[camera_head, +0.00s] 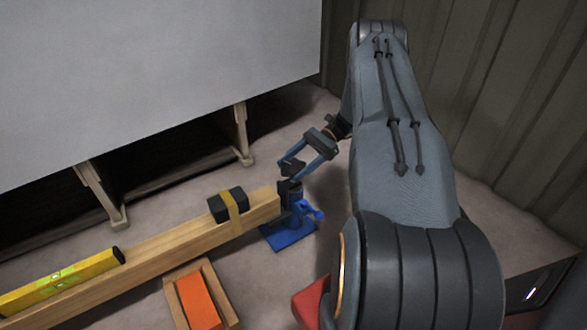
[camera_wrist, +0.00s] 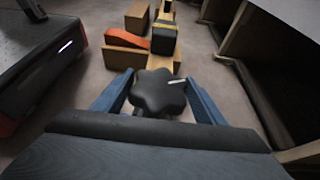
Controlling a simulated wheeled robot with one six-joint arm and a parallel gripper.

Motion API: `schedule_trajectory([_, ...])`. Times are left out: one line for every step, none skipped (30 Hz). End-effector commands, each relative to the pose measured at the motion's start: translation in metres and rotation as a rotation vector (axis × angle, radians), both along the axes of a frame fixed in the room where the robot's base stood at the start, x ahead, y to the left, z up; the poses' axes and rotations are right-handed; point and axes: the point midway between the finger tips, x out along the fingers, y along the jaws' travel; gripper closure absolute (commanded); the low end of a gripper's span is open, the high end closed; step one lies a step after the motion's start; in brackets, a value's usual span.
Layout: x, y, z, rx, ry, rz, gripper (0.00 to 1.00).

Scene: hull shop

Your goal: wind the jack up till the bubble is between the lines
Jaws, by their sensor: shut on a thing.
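The blue jack (camera_head: 290,230) stands on its flat base plate at the right end of a long wooden beam (camera_head: 175,243). Its black lobed knob (camera_wrist: 158,92) with a white mark sits between the fingers of my gripper (camera_head: 296,172) in the wrist view. My gripper is shut on this knob, at the top of the jack. A yellow spirit level (camera_head: 60,280) lies along the left part of the beam. Its green vial shows, but the bubble and lines are too small to read.
A black block (camera_head: 228,204) is strapped to the beam by a yellow band. An orange wedge (camera_head: 198,302) lies on a wooden block in front of the beam. A large grey panel (camera_head: 150,70) on wooden props stands behind. A corrugated wall (camera_head: 530,110) closes the right.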

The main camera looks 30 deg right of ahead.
Motion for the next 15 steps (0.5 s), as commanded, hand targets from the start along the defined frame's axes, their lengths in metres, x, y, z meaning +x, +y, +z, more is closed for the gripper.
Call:
schedule_trajectory([0.0007, -0.0001, -0.0024, -0.004, -0.002, 0.007, 0.57])
schedule_trajectory([0.0006, -0.0001, -0.0024, -0.004, -0.001, 0.01, 0.57])
schedule_trajectory([0.0005, -0.0002, -0.0023, -0.004, -0.001, 0.013, 0.57])
schedule_trajectory([0.0004, -0.0002, -0.0023, -0.004, -0.002, 0.015, 0.57])
schedule_trajectory([0.0004, -0.0002, -0.0023, -0.004, -0.001, 0.017, 0.57])
schedule_trajectory([0.0004, -0.0002, -0.0023, -0.004, -0.002, 0.017, 0.57])
schedule_trajectory([0.0003, -0.0001, -0.0022, -0.004, -0.001, 0.018, 0.57])
schedule_trajectory([0.0003, -0.0002, -0.0022, -0.004, -0.001, 0.018, 0.57])
schedule_trajectory([0.0003, -0.0001, -0.0022, -0.004, -0.001, 0.018, 0.57])
schedule_trajectory([0.0002, -0.0001, -0.0022, -0.004, -0.001, 0.018, 0.57])
schedule_trajectory([0.0002, -0.0001, -0.0022, -0.004, -0.001, 0.018, 0.57])
schedule_trajectory([0.0002, -0.0002, -0.0023, -0.004, -0.002, 0.017, 0.57])
schedule_trajectory([0.0002, -0.0002, -0.0023, -0.004, -0.002, 0.017, 0.57])
schedule_trajectory([0.0002, -0.0001, -0.0024, -0.004, -0.001, 0.017, 0.57])
schedule_trajectory([0.0002, -0.0001, -0.0024, -0.004, -0.001, 0.017, 0.33])
